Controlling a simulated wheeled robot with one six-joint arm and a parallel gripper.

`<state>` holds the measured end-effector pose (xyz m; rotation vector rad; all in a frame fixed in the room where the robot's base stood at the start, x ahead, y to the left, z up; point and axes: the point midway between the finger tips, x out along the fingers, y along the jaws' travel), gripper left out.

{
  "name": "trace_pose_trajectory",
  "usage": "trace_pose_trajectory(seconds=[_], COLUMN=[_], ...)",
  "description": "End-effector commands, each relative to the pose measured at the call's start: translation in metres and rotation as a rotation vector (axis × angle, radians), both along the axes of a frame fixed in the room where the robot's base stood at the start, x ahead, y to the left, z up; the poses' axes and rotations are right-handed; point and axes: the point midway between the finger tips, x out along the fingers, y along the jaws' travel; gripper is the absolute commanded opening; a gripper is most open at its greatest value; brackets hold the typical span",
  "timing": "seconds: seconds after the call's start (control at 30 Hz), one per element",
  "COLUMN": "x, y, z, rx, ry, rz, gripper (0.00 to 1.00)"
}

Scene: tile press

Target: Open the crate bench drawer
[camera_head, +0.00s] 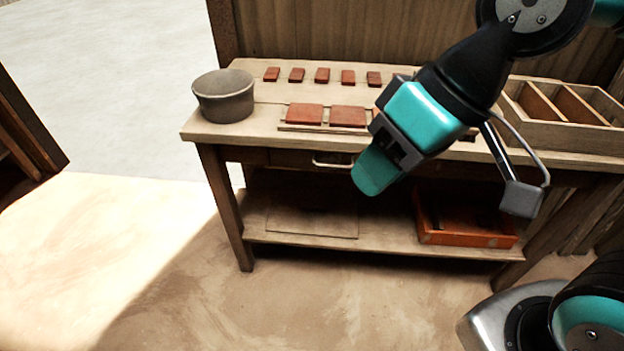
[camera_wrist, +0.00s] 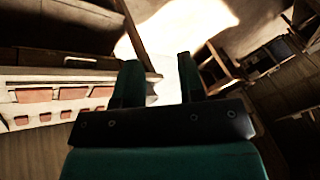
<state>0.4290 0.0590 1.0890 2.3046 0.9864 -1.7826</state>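The wooden bench (camera_head: 262,132) stands ahead of me in the head view. Its drawer (camera_head: 290,158) is under the top, and the front looks flush with the bench, so it appears shut. A pale bar handle (camera_head: 333,162) shows on the front. My teal gripper (camera_head: 376,170) is in front of the bench, just right of the handle in the picture, and hides the drawer's right part. In the wrist view my gripper (camera_wrist: 158,78) has its two fingers apart with nothing between them. There the handle (camera_wrist: 80,61) seems to lie left of the fingers.
A grey pot (camera_head: 224,97), small red tiles (camera_head: 322,75) and larger tiles on a board (camera_head: 304,114) are on the bench top. A divided wooden box (camera_head: 560,132) stands at the right. An orange crate (camera_head: 465,238) sits on the lower shelf (camera_head: 300,238). Floor at left is clear.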

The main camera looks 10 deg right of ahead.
Motion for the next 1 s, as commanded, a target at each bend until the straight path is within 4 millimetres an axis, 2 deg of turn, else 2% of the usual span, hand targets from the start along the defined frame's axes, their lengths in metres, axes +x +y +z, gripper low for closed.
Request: trace_pose_trajectory(seconds=[0.03,0.2,0.4,0.6,0.77,1.0], x=[0.011,0.052,0.098,0.139,0.167,0.199], y=[0.004,0.019,0.029,0.029,0.020,-0.004], z=[-0.042,-0.104,-0.165,-0.221,-0.263,-0.326], rx=[0.036,0.190,0.386,0.594,0.770,1.047], ry=[-0.026,-0.138,-0.260,-0.376,-0.466,-0.602], rz=[-0.038,-0.191,-0.363,-0.525,-0.648,-0.810], gripper=[0.36,0.36,0.36,0.36,0.36,0.36])
